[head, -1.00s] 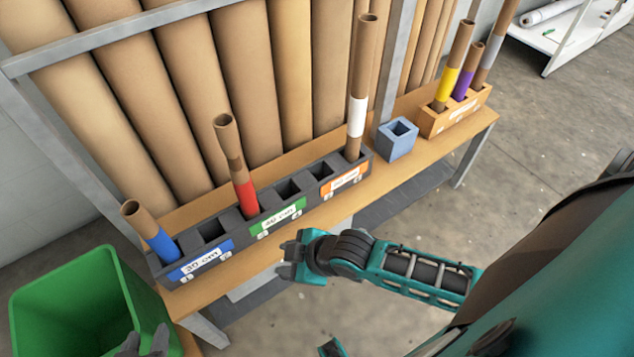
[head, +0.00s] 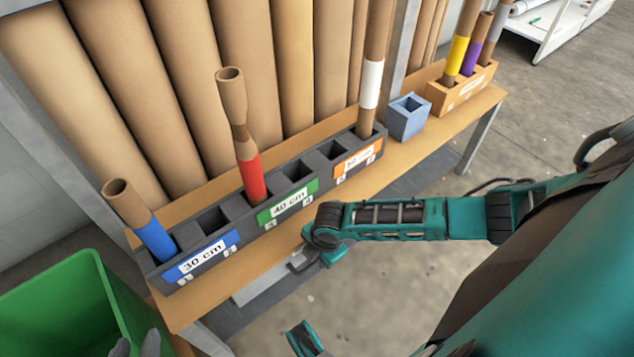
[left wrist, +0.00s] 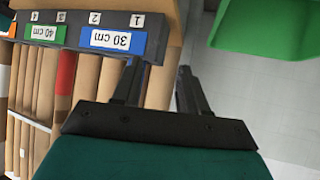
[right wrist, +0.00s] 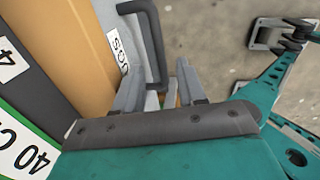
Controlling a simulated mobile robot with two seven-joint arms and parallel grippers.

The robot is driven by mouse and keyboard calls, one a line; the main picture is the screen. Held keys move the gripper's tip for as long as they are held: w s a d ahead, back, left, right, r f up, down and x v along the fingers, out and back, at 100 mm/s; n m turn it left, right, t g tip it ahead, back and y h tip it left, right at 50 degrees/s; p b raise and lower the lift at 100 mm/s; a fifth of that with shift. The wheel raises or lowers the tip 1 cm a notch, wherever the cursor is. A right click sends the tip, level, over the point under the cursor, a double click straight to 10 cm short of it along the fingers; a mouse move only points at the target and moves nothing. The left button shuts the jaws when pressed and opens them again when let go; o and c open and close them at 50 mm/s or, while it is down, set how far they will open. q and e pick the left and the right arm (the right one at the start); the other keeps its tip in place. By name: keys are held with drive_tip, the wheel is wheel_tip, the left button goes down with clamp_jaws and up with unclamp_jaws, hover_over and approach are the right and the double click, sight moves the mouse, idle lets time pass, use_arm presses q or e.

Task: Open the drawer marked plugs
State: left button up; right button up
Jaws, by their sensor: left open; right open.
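The drawer (head: 262,291) is a light grey box under the bench's front edge. In the right wrist view its dark bar handle (right wrist: 154,45) stands out beside a white label (right wrist: 117,45), of which only a few letters show. My right gripper (right wrist: 160,88) is open, with the near end of the handle between or just beyond its fingertips; I cannot tell if they touch. In the head view its arm largely hides it. My left gripper (head: 136,345) is open and empty; in the left wrist view (left wrist: 157,78) it points toward the bench end.
A dark rack (head: 210,262) with 30 cm and 40 cm labels holds tubes on the bench (head: 185,312). A blue-grey block (head: 408,118) and an orange holder (head: 470,90) stand further right. A green bin (head: 75,300) is at left. Floor in front is clear.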

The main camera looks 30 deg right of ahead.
sight(316, 261)
drive_tip(key=shift+w+f+b, duration=0.2)
drive_tip(key=shift+f+b, duration=0.15)
drive_tip(key=shift+f, duration=0.6)
drive_tip(key=shift+w+f+b, duration=0.2)
drive_tip(key=shift+f+b, duration=0.15)
drive_tip(key=shift+f, duration=0.6)
drive_tip(key=shift+c, duration=0.4)
clamp_jaws()
